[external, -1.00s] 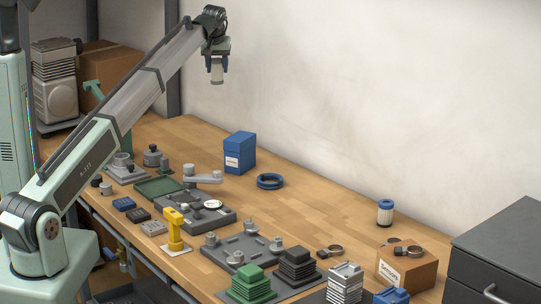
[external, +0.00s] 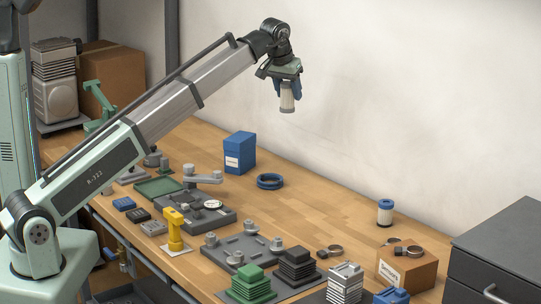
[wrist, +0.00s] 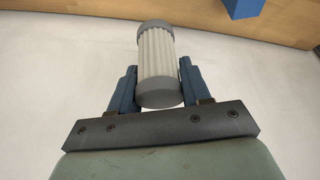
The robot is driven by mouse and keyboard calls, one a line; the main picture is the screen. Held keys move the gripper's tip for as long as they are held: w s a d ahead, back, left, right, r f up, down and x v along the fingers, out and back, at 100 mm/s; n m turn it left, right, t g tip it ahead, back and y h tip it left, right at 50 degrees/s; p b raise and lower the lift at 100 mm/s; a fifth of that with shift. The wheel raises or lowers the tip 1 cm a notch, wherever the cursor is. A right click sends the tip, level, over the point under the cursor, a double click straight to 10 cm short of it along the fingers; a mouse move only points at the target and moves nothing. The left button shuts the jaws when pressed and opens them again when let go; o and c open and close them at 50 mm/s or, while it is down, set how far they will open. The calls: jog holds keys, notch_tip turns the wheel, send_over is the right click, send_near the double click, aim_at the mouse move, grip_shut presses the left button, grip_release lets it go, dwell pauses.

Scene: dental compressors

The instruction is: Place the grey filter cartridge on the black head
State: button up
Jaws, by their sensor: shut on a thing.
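The grey filter cartridge (external: 287,99) is a pleated pale cylinder with grey end caps. My gripper (external: 287,86) is shut on it and holds it high above the table, roughly upright. In the wrist view the cartridge (wrist: 157,62) sits between the blue fingers of my gripper (wrist: 158,90), near its one end cap. The black head (external: 297,264) is a finned black block on a dark plate near the front of the table, well below and apart from the cartridge.
A green finned head (external: 251,284) and a light grey one (external: 345,281) flank the black head. A blue-capped cartridge (external: 385,212) stands farther back. A cardboard box (external: 408,268), yellow tool (external: 174,230), blue box (external: 240,153) and blue ring (external: 270,181) are around. The middle-right tabletop is clear.

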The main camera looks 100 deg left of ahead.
jog(key=w+d+m, duration=0.1)
jog(key=w+d, duration=0.2)
jog(key=d, duration=0.4)
jog(key=w+d+m, duration=0.1)
jog(key=w+d, duration=0.2)
jog(key=d, duration=0.3)
jog(key=m+t+h, duration=0.2)
jog(key=m, duration=0.5)
send_over(301, 250)
jog(key=shift+f, duration=7.95)
jog(key=shift+f, duration=0.1)
jog(key=o, duration=1.1)
